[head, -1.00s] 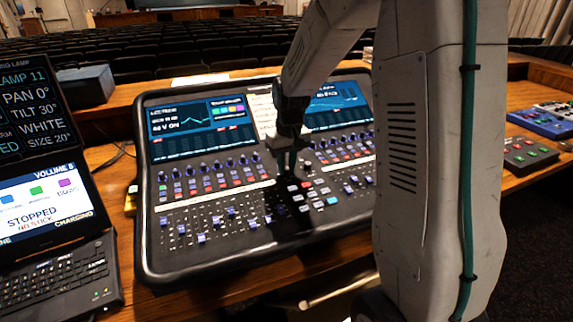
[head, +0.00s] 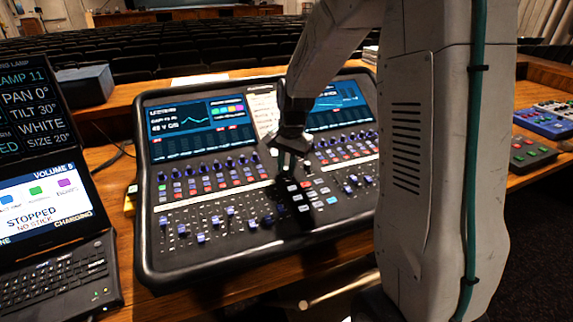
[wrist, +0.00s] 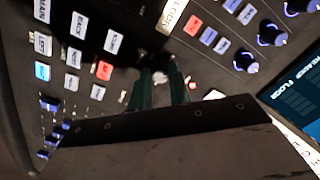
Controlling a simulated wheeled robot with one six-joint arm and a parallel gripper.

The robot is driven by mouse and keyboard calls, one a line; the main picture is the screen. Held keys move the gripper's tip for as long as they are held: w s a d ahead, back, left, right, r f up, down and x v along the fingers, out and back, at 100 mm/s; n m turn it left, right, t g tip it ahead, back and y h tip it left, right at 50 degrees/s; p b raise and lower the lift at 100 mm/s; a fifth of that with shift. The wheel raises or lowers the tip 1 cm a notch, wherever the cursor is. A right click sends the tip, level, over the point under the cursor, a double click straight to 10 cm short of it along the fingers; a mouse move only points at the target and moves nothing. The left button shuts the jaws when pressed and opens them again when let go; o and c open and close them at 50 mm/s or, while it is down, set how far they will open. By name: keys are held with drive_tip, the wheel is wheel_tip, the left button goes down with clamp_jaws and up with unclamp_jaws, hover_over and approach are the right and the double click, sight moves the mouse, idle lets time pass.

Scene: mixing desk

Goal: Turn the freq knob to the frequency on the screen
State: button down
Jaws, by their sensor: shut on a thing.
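The mixing desk (head: 150,235) is black, with two lit screens, rows of knobs, buttons and faders. My gripper (head: 289,170) points down at the middle of the desk, between the knob rows. In the wrist view its two dark green fingers (wrist: 162,80) are close together, shut on a small knob at their tips. The fingers mostly hide this knob, and I cannot read its label. The right screen (head: 338,107) shows another curve and is partly behind my arm.
A laptop (head: 50,215) reading "STOPPED" stands at the left, below a dark lamp display (head: 30,95). Blue-capped knobs (wrist: 272,35) and labelled buttons (wrist: 113,40) surround the fingers closely. Small control boxes (head: 545,120) stand at the far right.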

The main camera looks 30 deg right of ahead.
sight(288, 177)
drive_tip(key=m, duration=0.4)
drive_tip(key=shift+m, duration=0.3)
drive_tip(key=m, duration=0.4)
drive_tip(key=shift+a+t, duration=0.1)
drive_tip(key=shift+t, duration=0.2)
drive_tip(key=shift+m, duration=0.3)
drive_tip(key=c, duration=1.3)
unclamp_jaws()
drive_tip(key=shift+r, duration=0.1)
wheel_tip(288, 177, up, 8)
drive_tip(key=s, duration=0.1)
drive_tip(key=shift+s+f, duration=0.15)
drive_tip(key=shift+f, duration=0.1)
